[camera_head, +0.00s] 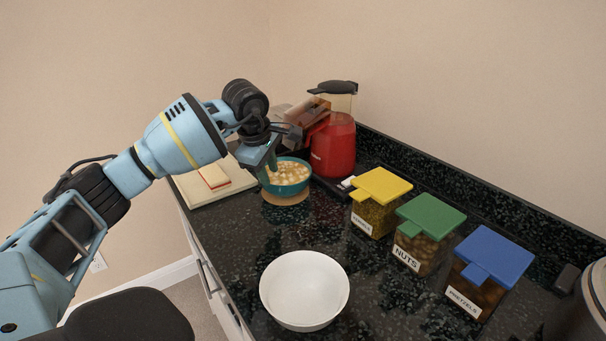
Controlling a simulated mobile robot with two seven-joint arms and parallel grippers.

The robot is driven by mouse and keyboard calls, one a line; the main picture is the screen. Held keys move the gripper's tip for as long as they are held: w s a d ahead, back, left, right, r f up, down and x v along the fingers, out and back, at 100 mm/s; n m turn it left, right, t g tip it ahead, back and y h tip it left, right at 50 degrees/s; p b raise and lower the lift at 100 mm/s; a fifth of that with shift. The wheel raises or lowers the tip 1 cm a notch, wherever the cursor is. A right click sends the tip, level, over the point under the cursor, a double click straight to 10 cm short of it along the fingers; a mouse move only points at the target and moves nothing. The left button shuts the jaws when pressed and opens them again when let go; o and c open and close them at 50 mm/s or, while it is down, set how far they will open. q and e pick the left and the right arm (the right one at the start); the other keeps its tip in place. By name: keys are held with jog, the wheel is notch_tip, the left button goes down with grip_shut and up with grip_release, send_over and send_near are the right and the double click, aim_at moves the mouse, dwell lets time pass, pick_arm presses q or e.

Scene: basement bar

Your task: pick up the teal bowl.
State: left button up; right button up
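My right gripper is not in view.
A white bowl (304,290) stands at the counter's front. Yellow-lidded (381,185), green-lidded (431,216) and blue-lidded (492,256) containers line the right side. A red blender-like appliance (334,148) stands behind the teal bowl. A pale board (229,188) lies left of it.

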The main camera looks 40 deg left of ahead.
aim_at(272, 186)
pick_arm(q)
jog(key=shift+x, duration=1.2)
jog(key=shift+a+x, duration=0.15)
jog(key=shift+x, duration=1.15)
jog(key=shift+a+x, duration=0.2)
jog(key=shift+x, duration=1.05)
jog(key=shift+r, duration=0.1)
grip_shut()
